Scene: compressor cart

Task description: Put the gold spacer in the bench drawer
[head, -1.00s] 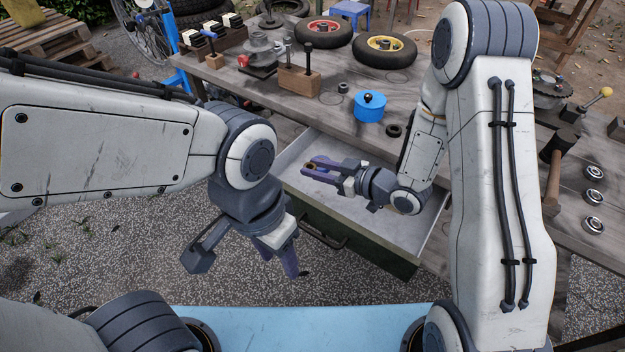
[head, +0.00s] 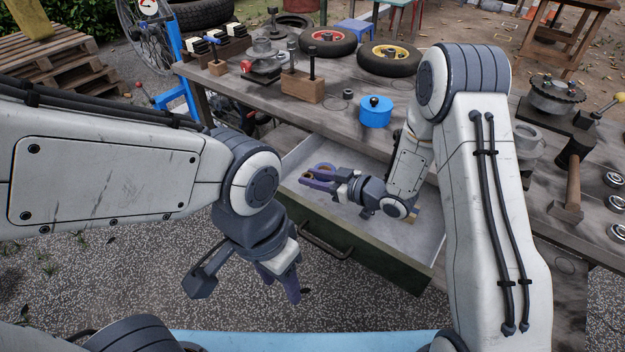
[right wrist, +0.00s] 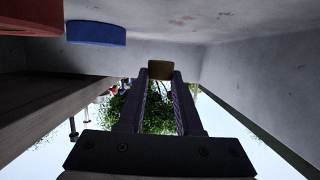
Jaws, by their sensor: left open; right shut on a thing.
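The bench drawer (head: 345,243) is pulled open under the front of the workbench, showing its pale grey inside. My right gripper (head: 313,176) is low in or just over the drawer, pointing left. In the right wrist view the fingers (right wrist: 160,95) are shut on the gold spacer (right wrist: 160,69), a small brownish-gold piece at their tips. My left gripper (head: 243,286) is open and empty in front of the drawer, over the ground.
A blue disc (right wrist: 96,33) and a red thing (right wrist: 28,16) lie against the grey surface in the right wrist view. The bench holds a blue canister (head: 375,112), a wooden block (head: 303,87), two wheels and a mallet (head: 570,180). My right forearm crosses the drawer's right side.

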